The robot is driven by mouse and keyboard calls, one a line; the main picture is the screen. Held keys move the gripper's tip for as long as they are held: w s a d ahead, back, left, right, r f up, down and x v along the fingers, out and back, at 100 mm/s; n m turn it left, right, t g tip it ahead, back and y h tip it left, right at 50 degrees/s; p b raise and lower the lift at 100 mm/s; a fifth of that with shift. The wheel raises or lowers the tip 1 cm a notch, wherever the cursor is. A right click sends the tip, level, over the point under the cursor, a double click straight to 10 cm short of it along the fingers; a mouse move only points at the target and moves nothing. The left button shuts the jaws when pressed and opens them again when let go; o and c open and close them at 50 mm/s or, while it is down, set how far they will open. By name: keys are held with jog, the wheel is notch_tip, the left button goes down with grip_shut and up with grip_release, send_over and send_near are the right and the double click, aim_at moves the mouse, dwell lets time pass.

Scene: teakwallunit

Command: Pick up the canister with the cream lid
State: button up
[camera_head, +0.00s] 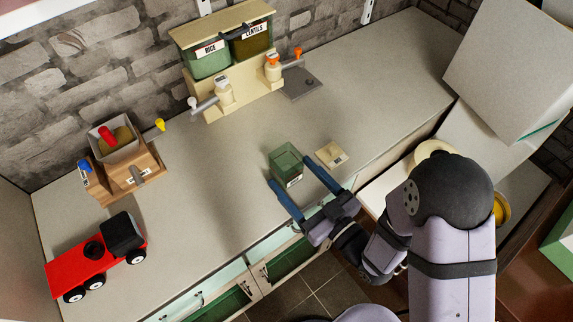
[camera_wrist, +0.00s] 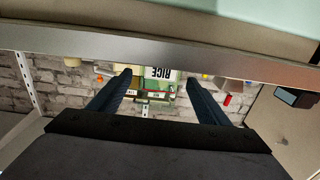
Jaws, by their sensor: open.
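A green see-through square canister (camera_head: 285,161) stands on the counter, with a label on its front. Its top looks green and no cream lid shows on it. A flat cream square piece (camera_head: 331,155), lid-like, lies just to its right. My gripper (camera_head: 290,172) is open and empty, its two blue fingers reaching towards the canister from the front, one tip near each side. In the wrist view, which is upside down, a label reading RICE (camera_wrist: 162,73) shows between the fingers (camera_wrist: 157,78). Contact cannot be told.
A cream rack (camera_head: 240,98) at the wall holds green RICE and LENTILS bins, with dispensers in front. Open drawers (camera_head: 285,262) lie below the front edge. The middle counter is clear.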

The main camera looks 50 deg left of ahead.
aim_at(294, 175)
jog(key=shift+a+f+p, duration=0.15)
jog(key=shift+a+p, duration=0.55)
jog(key=shift+a, duration=1.2)
jog(key=c, duration=1.4)
jog(key=shift+r, duration=0.35)
notch_tip(294, 175, up, 9)
jog(key=b, duration=0.1)
jog(key=shift+r+b, duration=0.2)
jog(key=shift+b, duration=0.1)
jog(key=shift+r, duration=0.15)
